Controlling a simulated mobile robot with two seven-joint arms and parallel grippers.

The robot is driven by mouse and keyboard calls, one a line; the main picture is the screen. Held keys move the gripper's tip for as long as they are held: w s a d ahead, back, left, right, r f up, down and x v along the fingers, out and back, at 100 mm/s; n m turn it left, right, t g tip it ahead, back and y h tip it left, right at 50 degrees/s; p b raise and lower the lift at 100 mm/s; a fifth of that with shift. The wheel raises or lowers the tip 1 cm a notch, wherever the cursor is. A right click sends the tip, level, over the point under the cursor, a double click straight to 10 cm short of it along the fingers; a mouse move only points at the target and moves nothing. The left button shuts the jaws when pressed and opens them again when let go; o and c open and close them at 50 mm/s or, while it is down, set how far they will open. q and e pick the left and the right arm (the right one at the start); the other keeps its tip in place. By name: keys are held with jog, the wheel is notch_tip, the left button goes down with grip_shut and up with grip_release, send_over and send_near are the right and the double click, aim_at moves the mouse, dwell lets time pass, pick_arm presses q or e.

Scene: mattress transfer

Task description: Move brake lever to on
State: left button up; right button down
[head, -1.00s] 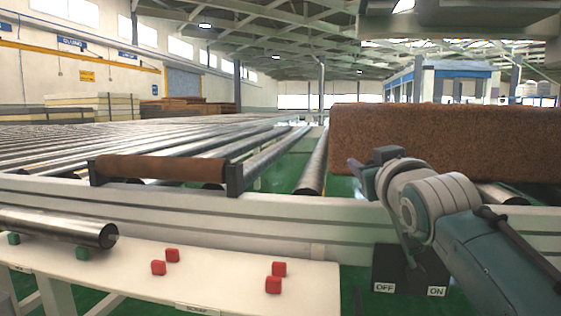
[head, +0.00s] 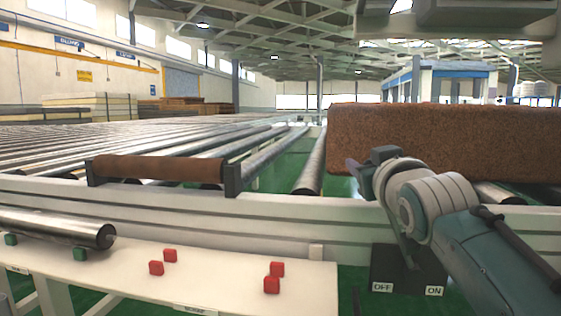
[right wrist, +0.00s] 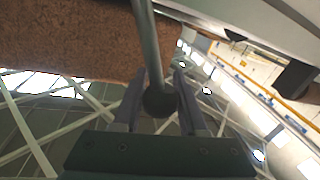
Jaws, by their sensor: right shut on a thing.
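The brake box (head: 406,268) is dark, with an OFF label (head: 382,287) on its left and an ON label (head: 434,291) on its right. The brake lever's grey rod (head: 404,247) rises from it, leaning up to the left, its upper part hidden by my right arm. In the right wrist view, the lever is a metal rod (right wrist: 149,45) ending in a dark round knob (right wrist: 160,101) between the fingers. My right gripper (head: 368,172), also in the right wrist view (right wrist: 158,82), is shut on the lever at its knob. My left gripper is out of view.
A brown mattress block (head: 440,140) lies on the conveyor behind my right arm. The white conveyor rail (head: 290,228) runs behind the brake box. At left, a white table (head: 225,285) holds several red blocks (head: 271,285) and a metal roller (head: 60,228).

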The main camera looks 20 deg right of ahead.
jog(key=shift+r, duration=0.1)
jog(key=shift+s+d+r+m+p, duration=0.3)
jog(key=shift+d+p, duration=0.1)
jog(key=shift+p, duration=0.15)
jog(key=s+d+m+p, duration=0.1)
jog(key=s+d+r+m+p, duration=0.1)
jog(key=d, duration=0.1)
jog(key=s+d+m+p, duration=0.1)
jog(key=d+p, duration=0.1)
jog(key=shift+d+r+m+t+h, duration=0.15)
jog(key=shift+r+m+t+h, duration=0.15)
jog(key=shift+r, duration=0.05)
jog(key=s+d+m, duration=0.1)
jog(key=d, duration=0.1)
jog(key=s+d+f+m, duration=0.1)
jog(key=s+d+m, duration=0.1)
jog(key=d, duration=0.1)
jog(key=s+d+m+h, duration=0.1)
jog(key=d+m, duration=0.1)
jog(key=shift+s+d+f, duration=0.25)
jog(key=shift+s, duration=0.1)
jog(key=shift+s+d+f+m+b, duration=0.35)
jog(key=shift+s+d+m+b, duration=0.25)
jog(key=shift+m, duration=0.3)
jog(key=shift+w+f+h, duration=0.1)
jog(key=shift+w+h, duration=0.05)
jog(key=shift+h, duration=0.15)
